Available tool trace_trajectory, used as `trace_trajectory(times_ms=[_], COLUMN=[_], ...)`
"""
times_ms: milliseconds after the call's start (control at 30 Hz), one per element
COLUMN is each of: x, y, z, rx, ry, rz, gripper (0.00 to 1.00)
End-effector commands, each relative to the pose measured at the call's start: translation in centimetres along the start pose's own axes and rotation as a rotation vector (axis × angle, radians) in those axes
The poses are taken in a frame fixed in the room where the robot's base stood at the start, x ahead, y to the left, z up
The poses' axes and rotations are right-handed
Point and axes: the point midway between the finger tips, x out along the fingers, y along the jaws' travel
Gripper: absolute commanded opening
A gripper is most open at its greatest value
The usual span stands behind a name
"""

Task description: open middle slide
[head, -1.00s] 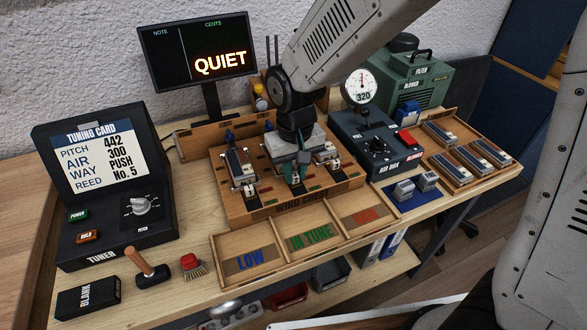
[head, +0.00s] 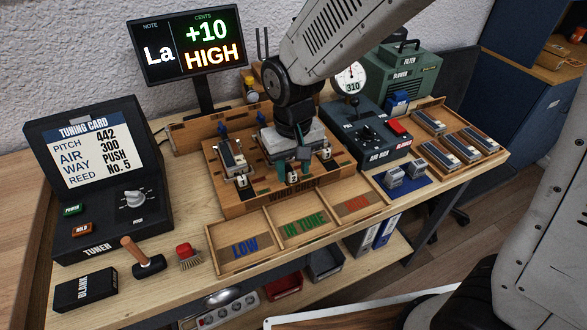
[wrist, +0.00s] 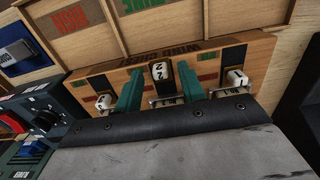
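The middle slide (wrist: 160,76), a dark block with a white label reading 2, stands between my gripper's two teal fingers in the wrist view. It sits nearer the wind chest's front edge than the slides on either side. My gripper (wrist: 161,88) looks open, with a narrow gap between each finger and the slide. In the head view my gripper (head: 293,164) is low over the middle of the wind chest (head: 240,206), and the middle slide (head: 292,178) shows just in front of it. The tuner display (head: 192,45) reads La, +10, HIGH.
Side slides (wrist: 236,79) and (wrist: 104,102) stand close to my fingers. The LOW, IN TUNE and HIGH tray (head: 262,262) lies in front of the chest. The air box (head: 372,136), its gauge (head: 350,77) at 310, is to the right. The tuner (head: 92,180) is left.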

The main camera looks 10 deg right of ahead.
Motion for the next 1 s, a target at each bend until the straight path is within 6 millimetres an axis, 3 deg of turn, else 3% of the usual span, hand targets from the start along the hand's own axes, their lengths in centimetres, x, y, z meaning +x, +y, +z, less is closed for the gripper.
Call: trace_trajectory(times_ms=[200, 400, 1000], x=[-4.0, -6.2, -6.6], y=[0.1, 0.1, 0.3], z=[0.0, 0.0, 0.6], rx=[0.001, 0.002, -0.020], ry=[0.004, 0.001, -0.024], rz=[-0.001, 0.000, 0.005], gripper=[0.40, 0.40, 0.40])
